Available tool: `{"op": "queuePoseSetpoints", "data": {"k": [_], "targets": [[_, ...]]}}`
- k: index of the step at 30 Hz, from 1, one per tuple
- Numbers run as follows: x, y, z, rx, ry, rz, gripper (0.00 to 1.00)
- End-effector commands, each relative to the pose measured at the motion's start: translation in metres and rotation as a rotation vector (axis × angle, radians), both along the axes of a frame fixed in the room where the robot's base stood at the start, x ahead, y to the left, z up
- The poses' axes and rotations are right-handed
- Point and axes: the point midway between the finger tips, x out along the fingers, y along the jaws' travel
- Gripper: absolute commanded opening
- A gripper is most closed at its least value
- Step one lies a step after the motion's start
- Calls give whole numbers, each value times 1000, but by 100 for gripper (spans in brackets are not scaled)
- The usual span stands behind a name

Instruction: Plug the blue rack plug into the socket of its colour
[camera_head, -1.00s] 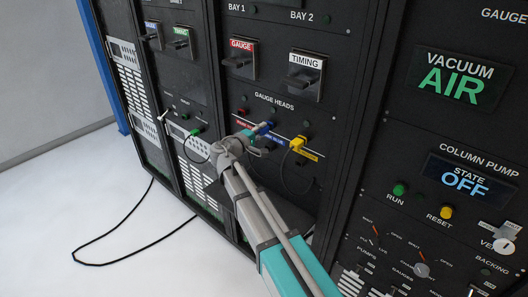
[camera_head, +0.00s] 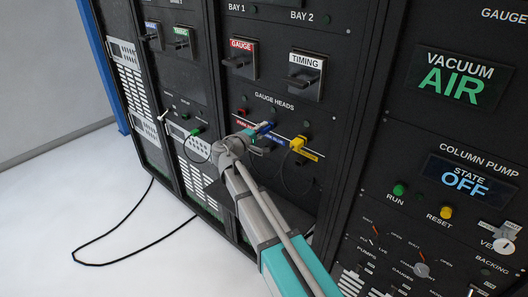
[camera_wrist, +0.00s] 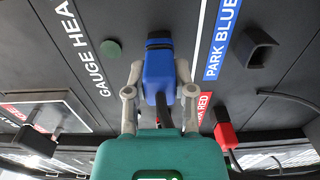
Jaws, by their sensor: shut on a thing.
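The blue plug (camera_wrist: 158,75) is between the fingers of my gripper (camera_wrist: 160,68) in the wrist view, its dark front end against the black panel. Its cable runs back toward the teal gripper body. I cannot tell how deep the front end sits in a socket. In the head view the blue plug (camera_head: 266,127) shows small beyond my gripper (camera_head: 252,134), under the GAUGE HEADS heading. The blue PARK BLUE label (camera_wrist: 222,42) is to the right of the plug, with an empty dark holder (camera_wrist: 258,48) beside it.
A red plug (camera_wrist: 225,128) sits by the PARK RED label in the wrist view. A yellow plug (camera_head: 298,144) stands right of my gripper, its cable hanging. A green plug (camera_head: 196,132) is on the left rack. GAUGE (camera_head: 241,60) and TIMING (camera_head: 305,73) handles are above.

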Motion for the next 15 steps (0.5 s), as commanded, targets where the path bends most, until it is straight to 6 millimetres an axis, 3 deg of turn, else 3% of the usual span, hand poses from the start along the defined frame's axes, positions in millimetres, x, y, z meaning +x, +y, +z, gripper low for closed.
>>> {"op": "queuePoseSetpoints", "data": {"k": [4, 5, 10, 11, 15], "targets": [[2, -2, 0, -1, -1, 0, 0], [2, -2, 0, -1, -1, 0, 36], [2, -1, 0, -1, -1, 0, 68], [2, -1, 0, -1, -1, 0, 73], [2, -1, 0, -1, -1, 0, 73]]}}
